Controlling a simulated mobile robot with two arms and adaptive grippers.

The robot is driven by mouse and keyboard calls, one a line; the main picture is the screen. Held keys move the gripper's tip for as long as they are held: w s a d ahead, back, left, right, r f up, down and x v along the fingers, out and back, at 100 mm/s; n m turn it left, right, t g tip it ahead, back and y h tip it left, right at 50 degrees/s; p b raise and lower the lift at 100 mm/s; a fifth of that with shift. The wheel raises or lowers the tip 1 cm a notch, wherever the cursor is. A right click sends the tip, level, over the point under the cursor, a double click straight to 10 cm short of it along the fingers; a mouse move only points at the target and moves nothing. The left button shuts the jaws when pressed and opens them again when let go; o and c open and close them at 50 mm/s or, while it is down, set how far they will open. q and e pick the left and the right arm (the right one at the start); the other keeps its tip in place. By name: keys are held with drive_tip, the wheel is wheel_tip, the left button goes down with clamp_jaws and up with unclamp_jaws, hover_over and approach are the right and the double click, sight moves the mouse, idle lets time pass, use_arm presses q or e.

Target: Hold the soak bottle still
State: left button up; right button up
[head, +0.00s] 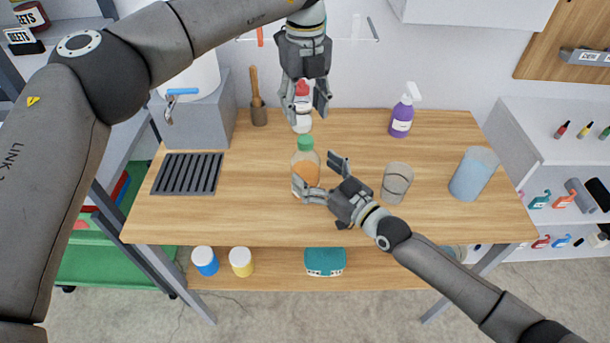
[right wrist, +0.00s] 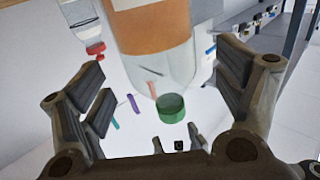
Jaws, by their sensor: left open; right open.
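A clear bottle of orange liquid with a green cap (head: 306,170) stands upright on the wooden table. No readable label shows whether it is the soak bottle. My right gripper (head: 319,175) is open at its right front side, and one finger overlaps its lower part in the head view. In the right wrist view the bottle (right wrist: 150,30) appears upside down between and beyond the open fingers; contact cannot be told. My left gripper (head: 305,109) is open higher up, in front of a red-capped clear bottle (head: 302,125), partly hiding it.
A purple spray bottle (head: 402,117), a clear glass (head: 396,183) and a bluish tumbler (head: 474,174) stand to the right. The table front is mostly clear.

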drive_tip(key=shift+x, duration=1.9)
drive_tip(key=shift+s, duration=0.1)
drive_tip(key=shift+c, duration=0.5)
